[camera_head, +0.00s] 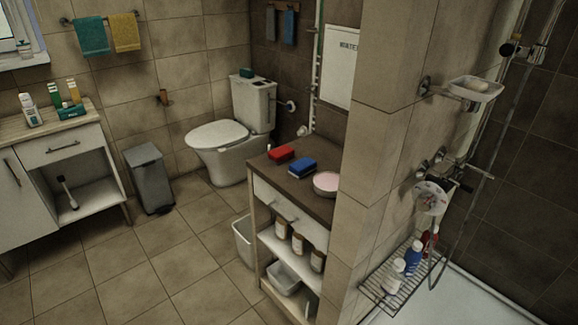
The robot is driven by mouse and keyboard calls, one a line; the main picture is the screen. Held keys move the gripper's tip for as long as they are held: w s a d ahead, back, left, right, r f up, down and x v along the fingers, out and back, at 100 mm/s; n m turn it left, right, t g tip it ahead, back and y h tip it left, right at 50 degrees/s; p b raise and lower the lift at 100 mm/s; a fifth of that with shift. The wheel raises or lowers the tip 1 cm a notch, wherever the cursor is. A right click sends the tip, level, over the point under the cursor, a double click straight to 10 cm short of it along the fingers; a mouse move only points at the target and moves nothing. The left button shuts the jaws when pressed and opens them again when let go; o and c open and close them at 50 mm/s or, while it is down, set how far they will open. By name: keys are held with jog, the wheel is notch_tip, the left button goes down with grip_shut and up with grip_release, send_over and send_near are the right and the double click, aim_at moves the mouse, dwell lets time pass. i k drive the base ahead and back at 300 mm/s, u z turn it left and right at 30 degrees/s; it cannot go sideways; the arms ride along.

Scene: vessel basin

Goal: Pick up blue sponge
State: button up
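A blue sponge (302,167) lies on the dark top of a narrow cabinet (318,203) in the middle of the head view. A red sponge (280,155) lies just left of it, a small gap apart. A pink round dish (326,184) sits to its right, near the tiled wall. Nothing covers the blue sponge. My gripper does not show in this view.
A tiled wall (382,150) stands close right of the cabinet, with a shower and wire rack (398,285) beyond. A toilet (225,145), grey bin (148,178) and white cabinet (65,155) stand behind and left. The floor (155,260) at left is clear.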

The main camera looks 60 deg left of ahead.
aim_at(302, 167)
jog(key=u, duration=2.15)
